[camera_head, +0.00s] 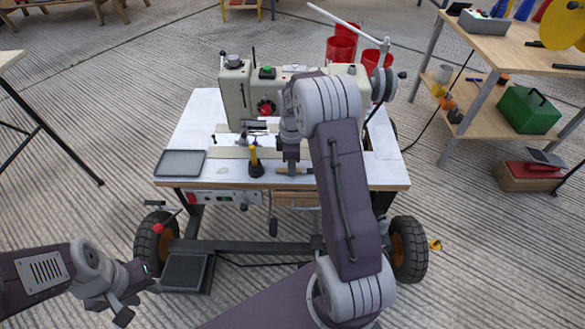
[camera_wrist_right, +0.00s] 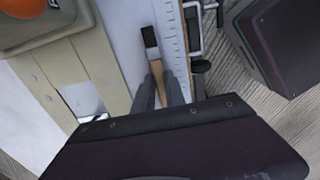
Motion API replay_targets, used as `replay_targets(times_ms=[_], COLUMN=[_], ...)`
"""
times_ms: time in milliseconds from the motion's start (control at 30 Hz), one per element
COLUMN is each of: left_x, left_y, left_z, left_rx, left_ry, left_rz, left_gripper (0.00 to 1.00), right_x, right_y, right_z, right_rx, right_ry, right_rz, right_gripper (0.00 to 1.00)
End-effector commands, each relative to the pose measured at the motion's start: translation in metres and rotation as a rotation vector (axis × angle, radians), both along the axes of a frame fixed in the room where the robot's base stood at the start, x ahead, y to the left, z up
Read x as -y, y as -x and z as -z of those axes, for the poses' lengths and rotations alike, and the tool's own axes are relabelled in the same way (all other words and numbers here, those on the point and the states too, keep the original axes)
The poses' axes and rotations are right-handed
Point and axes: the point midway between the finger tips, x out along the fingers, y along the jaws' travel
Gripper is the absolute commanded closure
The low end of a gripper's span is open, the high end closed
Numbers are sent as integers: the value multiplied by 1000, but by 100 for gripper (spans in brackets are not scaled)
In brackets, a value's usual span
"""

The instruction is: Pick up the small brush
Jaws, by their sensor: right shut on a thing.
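The small brush (camera_wrist_right: 150,38) shows in the right wrist view, with dark bristles, a metal band and a light wooden handle pointing back toward me. My right gripper (camera_wrist_right: 160,92) is shut on its handle, one grey finger on each side. In the head view my right gripper (camera_head: 291,166) is low over the front of the sewing table (camera_head: 190,142), and the brush there is mostly hidden by the gripper and arm. My left gripper (camera_head: 138,302) is at the lower left, away from the table, with its fingers apart and empty.
The sewing machine (camera_head: 236,92) stands just behind my right gripper. A grey tray (camera_head: 181,163) and a yellow-handled tool in a dark base (camera_head: 255,163) are to the left. Red bins (camera_head: 341,48) are behind. A wooden shelf (camera_head: 500,50) stands at right. Floor is free at left.

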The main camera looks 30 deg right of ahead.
Motion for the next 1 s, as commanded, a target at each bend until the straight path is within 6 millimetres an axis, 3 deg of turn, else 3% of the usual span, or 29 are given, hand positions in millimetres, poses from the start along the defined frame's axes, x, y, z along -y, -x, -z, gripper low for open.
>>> replay_targets(times_ms=[300,700,1000], left_x=[0,0,0], left_y=[0,0,0], left_z=[-41,-80,-86], left_rx=[0,0,0], left_ry=[0,0,0], left_rz=[0,0,0], left_gripper=[64,64,64], right_x=[1,44,54], right_y=[0,83,103], right_z=[-52,-101,-110], right_rx=[2,0,0], right_ry=[1,0,0], right_rz=[0,4,0], right_gripper=[100,100,100])
